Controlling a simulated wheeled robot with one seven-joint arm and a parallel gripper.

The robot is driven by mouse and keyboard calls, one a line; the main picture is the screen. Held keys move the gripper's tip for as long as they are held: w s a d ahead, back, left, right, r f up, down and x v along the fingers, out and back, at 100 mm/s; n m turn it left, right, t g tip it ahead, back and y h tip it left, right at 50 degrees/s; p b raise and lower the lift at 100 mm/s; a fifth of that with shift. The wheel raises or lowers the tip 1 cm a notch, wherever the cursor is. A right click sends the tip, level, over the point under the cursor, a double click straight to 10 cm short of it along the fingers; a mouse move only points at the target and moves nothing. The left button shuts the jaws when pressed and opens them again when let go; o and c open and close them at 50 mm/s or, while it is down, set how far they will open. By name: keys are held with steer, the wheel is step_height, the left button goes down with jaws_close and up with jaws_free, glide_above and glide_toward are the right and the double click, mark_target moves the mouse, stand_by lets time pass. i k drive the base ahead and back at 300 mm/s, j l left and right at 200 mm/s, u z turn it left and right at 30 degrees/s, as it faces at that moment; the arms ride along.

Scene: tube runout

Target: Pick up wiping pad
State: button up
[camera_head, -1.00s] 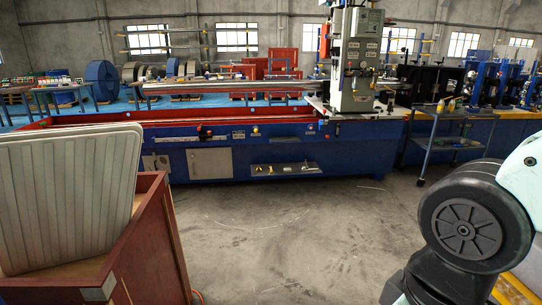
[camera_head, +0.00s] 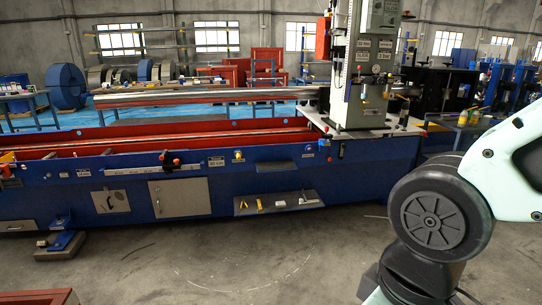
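I cannot make out a wiping pad for certain in the head view. A long blue machine (camera_head: 240,180) with a red trough stands in front of me. Small items, among them a yellow tool (camera_head: 259,204), lie on a low dark shelf (camera_head: 312,197) on its front; they are too small to name surely. A light worktop (camera_head: 338,131) under the grey machine head also bears small things that I cannot identify. My gripper is out of view; only part of my arm shows at the right.
The grey machine head (camera_head: 356,80) rises at the right end of the blue machine. A blue pedal on a base (camera_head: 62,245) sits on the floor at left. A reddish box edge (camera_head: 40,298) shows at bottom left. The concrete floor ahead (camera_head: 230,260) is clear.

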mark_target(279, 204)
steer(key=i+l+u, duration=0.1)
steer(key=i, duration=0.45)
steer(key=i+l, duration=0.35)
steer(key=i, duration=0.15)
steer(key=i+l+u, duration=0.15)
steer(key=i, duration=0.4)
steer(key=l, duration=0.1)
